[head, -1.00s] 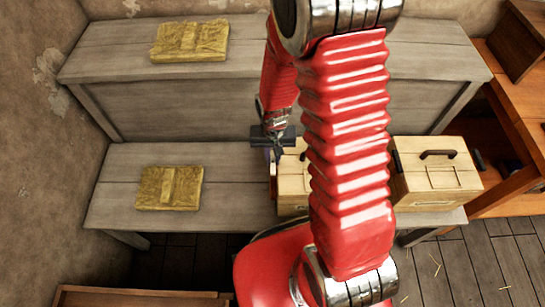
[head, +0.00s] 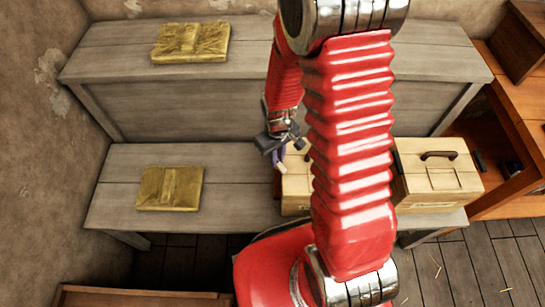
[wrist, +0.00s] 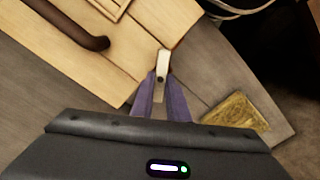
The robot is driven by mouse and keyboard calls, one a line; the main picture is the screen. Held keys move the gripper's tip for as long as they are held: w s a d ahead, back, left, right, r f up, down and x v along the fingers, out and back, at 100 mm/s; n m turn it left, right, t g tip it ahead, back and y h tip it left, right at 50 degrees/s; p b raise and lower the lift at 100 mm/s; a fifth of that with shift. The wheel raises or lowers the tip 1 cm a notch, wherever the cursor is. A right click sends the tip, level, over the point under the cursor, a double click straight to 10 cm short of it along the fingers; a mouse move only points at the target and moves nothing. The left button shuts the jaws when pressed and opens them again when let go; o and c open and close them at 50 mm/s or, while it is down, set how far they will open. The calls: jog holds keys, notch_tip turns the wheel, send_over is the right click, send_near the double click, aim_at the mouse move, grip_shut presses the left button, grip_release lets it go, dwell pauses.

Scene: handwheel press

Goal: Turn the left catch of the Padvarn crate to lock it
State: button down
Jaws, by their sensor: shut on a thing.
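A pale wooden crate (head: 297,186) stands on the lower bench, partly hidden behind my arm. A small pale catch (wrist: 163,63) with a dark pivot sits at the crate's edge in the wrist view. My gripper (wrist: 161,92) has its two purple fingers shut on this catch. In the head view my gripper (head: 278,154) is tilted at the crate's left side. A brown handle (wrist: 75,25) shows on the crate lid. No name is readable on the crate.
A second pale crate (head: 437,180) with a dark handle stands to the right. One yellow wrapped packet (head: 170,189) lies on the lower bench (head: 230,205), another (head: 190,42) on the upper bench. The lower bench between packet and crate is clear.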

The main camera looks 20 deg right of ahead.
jog(key=n, duration=0.5)
jog(key=shift+n, duration=0.3)
jog(key=n, duration=0.5)
jog(key=shift+d+n, duration=0.1)
jog(key=shift+n, duration=0.3)
jog(key=c, duration=1.7)
grip_release()
jog(key=shift+r, duration=0.1)
